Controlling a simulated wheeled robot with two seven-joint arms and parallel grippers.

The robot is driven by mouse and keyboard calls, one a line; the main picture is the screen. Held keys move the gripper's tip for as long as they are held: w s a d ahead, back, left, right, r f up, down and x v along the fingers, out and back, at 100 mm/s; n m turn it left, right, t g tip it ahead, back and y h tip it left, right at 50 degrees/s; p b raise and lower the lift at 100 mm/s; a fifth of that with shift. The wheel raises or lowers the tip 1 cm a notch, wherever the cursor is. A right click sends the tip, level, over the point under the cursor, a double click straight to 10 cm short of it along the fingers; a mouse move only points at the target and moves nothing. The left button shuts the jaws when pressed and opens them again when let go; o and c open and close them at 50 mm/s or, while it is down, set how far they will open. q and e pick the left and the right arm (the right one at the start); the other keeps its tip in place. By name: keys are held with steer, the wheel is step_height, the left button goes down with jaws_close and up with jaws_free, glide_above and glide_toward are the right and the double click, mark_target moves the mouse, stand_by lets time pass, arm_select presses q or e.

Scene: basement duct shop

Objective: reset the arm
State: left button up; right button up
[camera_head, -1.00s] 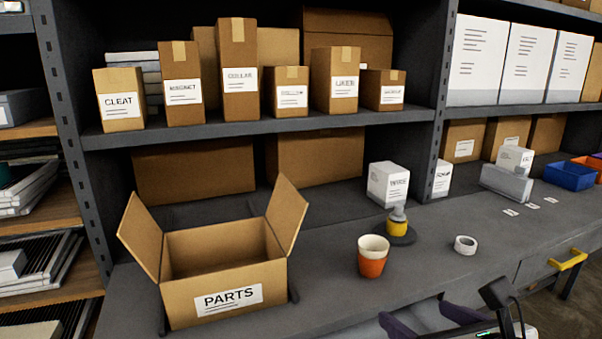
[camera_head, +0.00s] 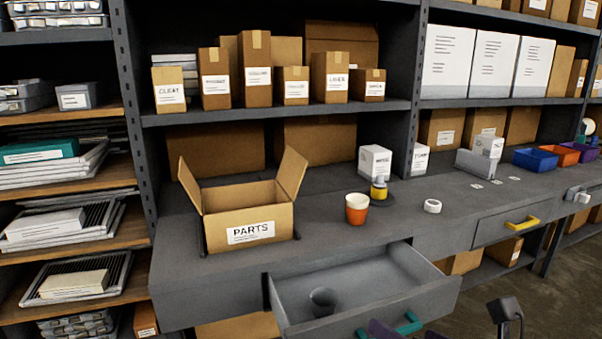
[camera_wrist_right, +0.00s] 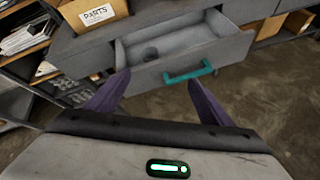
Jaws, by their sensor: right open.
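My right gripper (camera_wrist_right: 160,98) is open and empty in the right wrist view, its two purple fingers spread wide. Beyond it is an open grey drawer (camera_wrist_right: 232,48) with a teal handle (camera_wrist_right: 188,74); the handle is apart from the fingers. In the head view the purple fingers (camera_head: 402,331) show at the bottom edge, near the teal handle (camera_head: 390,327). The open drawer (camera_head: 432,290) holds a dark grey cup-like thing (camera_head: 322,301). My left gripper is in neither view.
On the bench stand an open PARTS box (camera_head: 235,216), an orange cup (camera_head: 357,210), a yellow item (camera_head: 379,191) and a white tape roll (camera_head: 432,206). A drawer with a yellow handle (camera_head: 522,224) is shut. Open floor (camera_head: 520,285) lies at right.

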steer(key=s+a+f+m+g+y, duration=0.1)
steer(key=s+f+m, duration=0.1)
steer(key=f+m, duration=0.55)
steer(key=s+a+f+m, duration=0.1)
steer(key=a+f+m, duration=0.1)
steer(key=f+m, duration=0.55)
steer(key=s+d+f+m+g+h, duration=0.1)
steer(key=s+d+f+m+g, duration=0.1)
steer(key=s+f+m, duration=1.4)
step_height(320, 180, down, 3)
steer(key=shift+d+r+m, duration=0.2)
steer(key=shift+d+m, duration=0.2)
steer(key=shift+m, duration=0.2)
